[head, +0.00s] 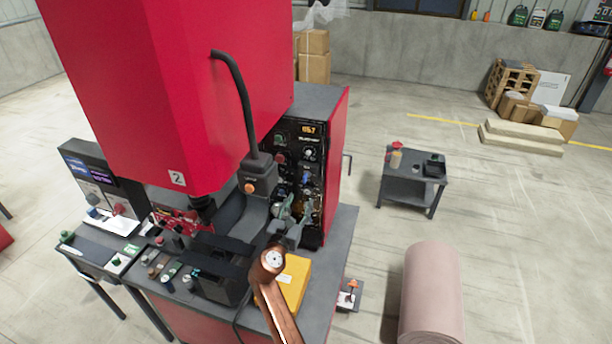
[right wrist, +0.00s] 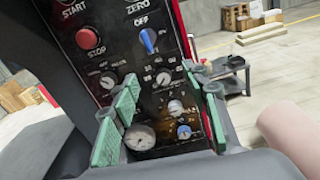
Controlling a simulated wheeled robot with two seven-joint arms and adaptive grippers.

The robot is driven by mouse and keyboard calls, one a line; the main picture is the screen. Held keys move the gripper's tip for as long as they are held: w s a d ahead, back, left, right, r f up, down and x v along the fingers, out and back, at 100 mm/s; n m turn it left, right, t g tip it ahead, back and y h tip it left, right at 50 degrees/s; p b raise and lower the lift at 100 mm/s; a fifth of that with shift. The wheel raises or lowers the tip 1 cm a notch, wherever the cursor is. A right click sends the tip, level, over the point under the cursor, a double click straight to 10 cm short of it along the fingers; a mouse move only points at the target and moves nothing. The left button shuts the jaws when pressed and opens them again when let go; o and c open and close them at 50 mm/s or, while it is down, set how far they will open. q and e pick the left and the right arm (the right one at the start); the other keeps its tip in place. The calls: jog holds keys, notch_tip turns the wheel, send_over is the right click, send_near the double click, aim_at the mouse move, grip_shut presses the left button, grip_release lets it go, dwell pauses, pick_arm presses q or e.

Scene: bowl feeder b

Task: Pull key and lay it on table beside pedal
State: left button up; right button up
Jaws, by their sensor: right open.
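The control panel (head: 293,165) stands on the right side of the red machine. My right gripper (head: 296,213) is open with green finger pads, close in front of the panel's lower part. In the right wrist view the open fingers (right wrist: 166,98) frame several panel controls. Between them are a silver round fitting (right wrist: 175,107) and a small blue-topped fitting on a silver base (right wrist: 184,131); I cannot tell surely which is the key. A yellow housing (head: 295,283) with a white label, possibly the pedal, is on the dark table (head: 325,262). My left gripper is not in view.
A red stop button (right wrist: 88,38), a blue switch (right wrist: 148,40) and a gauge (right wrist: 140,137) crowd the panel. A strip of table right of the yellow housing looks bare.

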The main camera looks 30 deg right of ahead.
aim_at(304, 181)
jog(key=r, duration=0.2)
jog(key=a+r+n, duration=0.1)
jog(key=shift+w, duration=0.3)
jog(key=shift+h, duration=0.3)
jog(key=b+x, duration=0.1)
jog(key=x, duration=0.7)
jog(key=shift+r, duration=0.15)
jog(key=shift+w+d, duration=0.4)
jog(key=shift+p, duration=0.65)
dwell(0.5)
jog(key=shift+c, duration=0.4)
